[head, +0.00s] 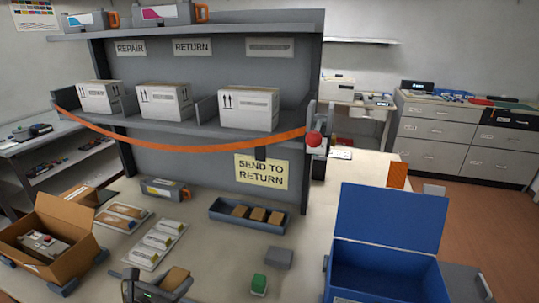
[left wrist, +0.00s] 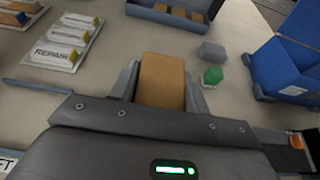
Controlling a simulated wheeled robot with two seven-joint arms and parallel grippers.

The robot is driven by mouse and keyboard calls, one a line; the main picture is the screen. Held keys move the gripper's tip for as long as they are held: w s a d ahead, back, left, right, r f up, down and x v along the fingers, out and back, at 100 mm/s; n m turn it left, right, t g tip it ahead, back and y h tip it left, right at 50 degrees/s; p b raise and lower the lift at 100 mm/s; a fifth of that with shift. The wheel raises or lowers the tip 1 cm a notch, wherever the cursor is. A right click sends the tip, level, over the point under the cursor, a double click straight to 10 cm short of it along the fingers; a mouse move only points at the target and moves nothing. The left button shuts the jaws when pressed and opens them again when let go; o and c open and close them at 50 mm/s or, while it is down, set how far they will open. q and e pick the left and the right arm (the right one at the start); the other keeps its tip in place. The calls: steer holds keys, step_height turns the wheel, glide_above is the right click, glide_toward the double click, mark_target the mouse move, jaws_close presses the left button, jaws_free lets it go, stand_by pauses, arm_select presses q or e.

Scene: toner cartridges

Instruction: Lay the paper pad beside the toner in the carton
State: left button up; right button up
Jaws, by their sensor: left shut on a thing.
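My left gripper (head: 166,287) is shut on a brown paper pad (head: 176,278) at the bottom of the head view. In the left wrist view the pad (left wrist: 162,80) stands between the two grey fingers. The open brown carton (head: 83,262) is to the left of the gripper, its flaps spread. A dark grey toner (head: 42,243) with a pale label lies inside it. The gripper and pad are apart from the carton. Part of the carton's inside is hidden by its walls. My right gripper is not in view.
A blue-grey tray (head: 222,219) holds more brown pads. Label cards (head: 158,243) lie between carton and tray. A green block (head: 259,283) and grey block (head: 279,258) sit right of the gripper. An open blue bin (head: 385,278) stands at right. A shelf with white boxes rises behind.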

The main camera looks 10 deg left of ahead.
arm_select(q)
steer(key=w+d+r+y, duration=0.1)
steer(key=w+d+r, duration=0.2)
steer(key=r, duration=0.6)
steer(key=w+d+r+n, duration=0.1)
steer(key=w+d+r, duration=0.3)
steer(key=w+r, duration=0.4)
steer(key=shift+w+d+r+n+y, duration=0.2)
steer(key=shift+r+n+y, duration=0.15)
steer(key=shift+r, duration=0.3)
steer(key=shift+a, duration=0.15)
